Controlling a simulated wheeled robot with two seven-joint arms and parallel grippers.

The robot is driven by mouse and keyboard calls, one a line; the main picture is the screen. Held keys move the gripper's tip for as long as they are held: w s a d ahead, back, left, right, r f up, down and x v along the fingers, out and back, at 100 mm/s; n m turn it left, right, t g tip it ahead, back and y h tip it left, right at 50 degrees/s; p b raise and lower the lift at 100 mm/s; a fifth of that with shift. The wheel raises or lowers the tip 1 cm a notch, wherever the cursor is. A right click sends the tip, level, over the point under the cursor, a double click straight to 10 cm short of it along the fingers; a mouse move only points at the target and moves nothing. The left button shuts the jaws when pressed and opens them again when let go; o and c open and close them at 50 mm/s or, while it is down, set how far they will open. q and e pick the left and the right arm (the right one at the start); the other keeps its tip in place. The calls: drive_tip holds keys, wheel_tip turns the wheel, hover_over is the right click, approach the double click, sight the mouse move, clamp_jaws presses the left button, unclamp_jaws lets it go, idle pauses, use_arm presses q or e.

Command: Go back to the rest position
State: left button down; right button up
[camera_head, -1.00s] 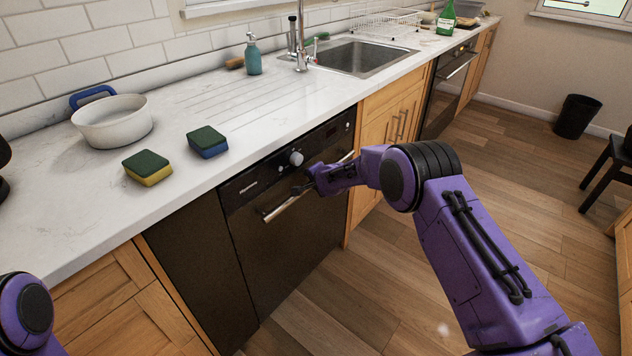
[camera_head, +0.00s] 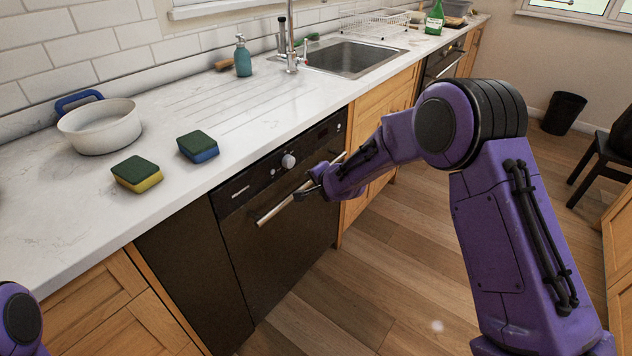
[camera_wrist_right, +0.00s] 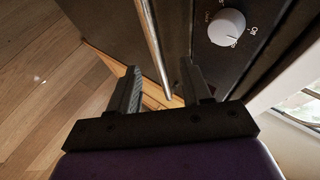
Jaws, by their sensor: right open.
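My right gripper (camera_head: 312,187) is in front of the black dishwasher (camera_head: 280,250), near its metal bar handle (camera_head: 290,200). In the right wrist view the two fingers of my right gripper (camera_wrist_right: 160,85) are apart. The metal handle (camera_wrist_right: 152,45) shows between and beyond them; I cannot tell whether a finger touches it. The dishwasher door looks shut. Of my left arm only a purple joint (camera_head: 20,318) shows at the lower left of the head view; the left gripper is out of view.
The worktop holds a white pan (camera_head: 101,127), two sponges (camera_head: 136,174) (camera_head: 198,147), a blue soap bottle (camera_head: 243,58) and a sink (camera_head: 352,58). A bin (camera_head: 563,113) and a black chair (camera_head: 603,160) stand to the right. The wooden floor (camera_head: 400,265) between is clear.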

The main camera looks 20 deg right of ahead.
idle(0.3)
drive_tip(key=s+d+f+n+g+h+p, duration=0.1)
drive_tip(key=s+f+n, duration=0.2)
drive_tip(key=s+f, duration=0.5)
drive_tip(key=s+f+n+g+h, duration=0.1)
drive_tip(key=s+f+n, duration=0.1)
drive_tip(key=s+f, duration=0.65)
drive_tip(key=s+f+n+g+p, duration=0.1)
drive_tip(key=s+f+g, duration=0.1)
drive_tip(key=s, duration=1.2)
drive_tip(key=s+d+f+n+g+h, duration=0.1)
drive_tip(key=s+f+g, duration=0.1)
drive_tip(key=s, duration=1.3)
drive_tip(key=shift+s+f+n+g+p, duration=0.15)
drive_tip(key=shift+f+n+g+p, duration=0.2)
drive_tip(key=shift+g, duration=0.35)
